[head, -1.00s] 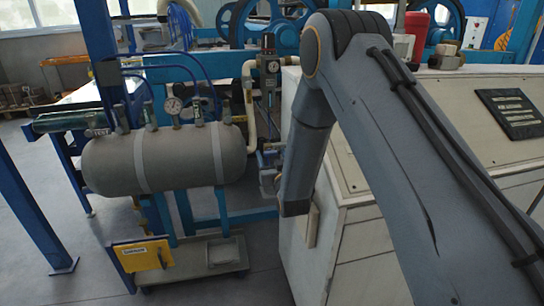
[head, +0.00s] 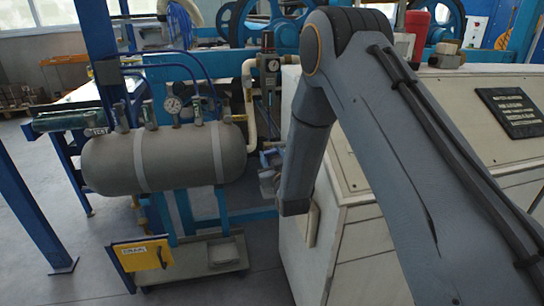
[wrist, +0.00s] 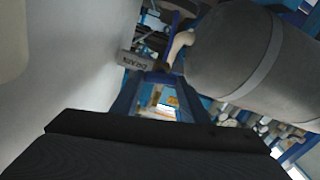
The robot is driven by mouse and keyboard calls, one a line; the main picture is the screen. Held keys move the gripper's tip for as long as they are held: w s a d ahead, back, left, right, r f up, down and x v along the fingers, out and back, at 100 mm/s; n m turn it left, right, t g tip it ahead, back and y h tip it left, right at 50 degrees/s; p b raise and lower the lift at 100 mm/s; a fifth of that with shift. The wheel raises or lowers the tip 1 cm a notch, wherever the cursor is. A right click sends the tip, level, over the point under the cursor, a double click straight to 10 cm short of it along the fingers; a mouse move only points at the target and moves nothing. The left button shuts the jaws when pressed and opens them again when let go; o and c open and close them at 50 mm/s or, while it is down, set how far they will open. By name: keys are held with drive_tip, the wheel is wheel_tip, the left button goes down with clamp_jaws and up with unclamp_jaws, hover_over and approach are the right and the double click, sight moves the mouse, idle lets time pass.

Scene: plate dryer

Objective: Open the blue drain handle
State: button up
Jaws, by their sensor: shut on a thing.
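The blue drain handle (head: 271,157) shows as a small blue part low on the pipework, right of the grey tank. My gripper (head: 268,181) is there, partly hidden behind my forearm, and is shut on the handle. In the wrist view my gripper (wrist: 157,84) reaches forward above its dark body. The exact contact and the handle's angle are too small and dark to tell.
The grey tank (head: 165,160) with gauges stands left of my gripper; it fills the upper right of the wrist view. A pale cabinet (head: 350,240) is close on the right. A beige pipe (head: 248,105) rises behind. A yellow panel (head: 142,258) hangs below the tank.

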drive_tip(key=n, duration=0.4)
drive_tip(key=shift+n, duration=0.4)
drive_tip(key=shift+b, duration=0.3)
drive_tip(key=shift+a, duration=0.1)
drive_tip(key=o, duration=1.1)
drive_tip(key=shift+c, duration=0.2)
drive_tip(key=v, duration=0.7)
drive_tip(key=shift+s+b, duration=0.3)
drive_tip(key=shift+s, duration=0.1)
